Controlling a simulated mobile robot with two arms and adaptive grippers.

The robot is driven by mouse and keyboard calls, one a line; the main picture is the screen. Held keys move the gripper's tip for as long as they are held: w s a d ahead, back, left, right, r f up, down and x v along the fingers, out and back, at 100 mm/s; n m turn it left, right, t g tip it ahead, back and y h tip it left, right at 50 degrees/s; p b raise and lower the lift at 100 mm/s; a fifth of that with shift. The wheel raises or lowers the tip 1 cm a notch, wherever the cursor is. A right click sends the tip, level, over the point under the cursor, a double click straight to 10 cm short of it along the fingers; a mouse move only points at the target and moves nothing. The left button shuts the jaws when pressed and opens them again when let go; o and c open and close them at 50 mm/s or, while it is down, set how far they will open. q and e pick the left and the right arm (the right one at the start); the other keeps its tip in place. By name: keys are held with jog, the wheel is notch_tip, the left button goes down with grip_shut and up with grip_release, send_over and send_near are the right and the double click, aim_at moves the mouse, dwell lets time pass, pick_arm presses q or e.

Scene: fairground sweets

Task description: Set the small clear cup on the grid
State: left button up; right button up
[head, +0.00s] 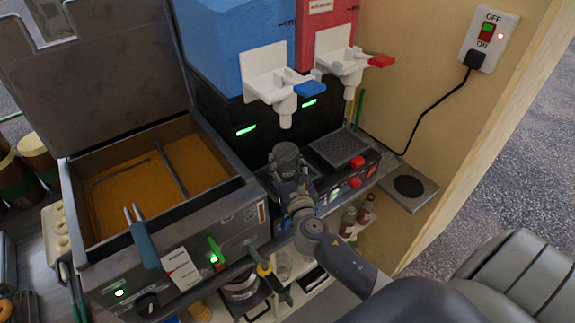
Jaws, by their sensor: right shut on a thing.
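My right gripper (287,158) is in front of the slush machine, below the blue tap's white nozzle. It is shut on what seems to be the small clear cup, which my gripper hides almost wholly. A dark drip grid (337,148) lies bare under the red tap. The matching grid under the blue tap is mostly covered by my gripper; I cannot tell whether the cup touches it. My left gripper is not in view.
The blue tap lever (310,88) and red tap lever (381,61) jut out above. An open fryer (160,220) of orange oil stands left. Bottles (348,220) and clear cups (283,265) stand on a shelf below. A wall switch (488,40) is at right.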

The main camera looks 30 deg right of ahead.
jog(key=shift+f, duration=0.3)
dwell(0.4)
jog(key=o, duration=0.8)
jog(key=shift+s, duration=0.1)
jog(key=v, duration=1.2)
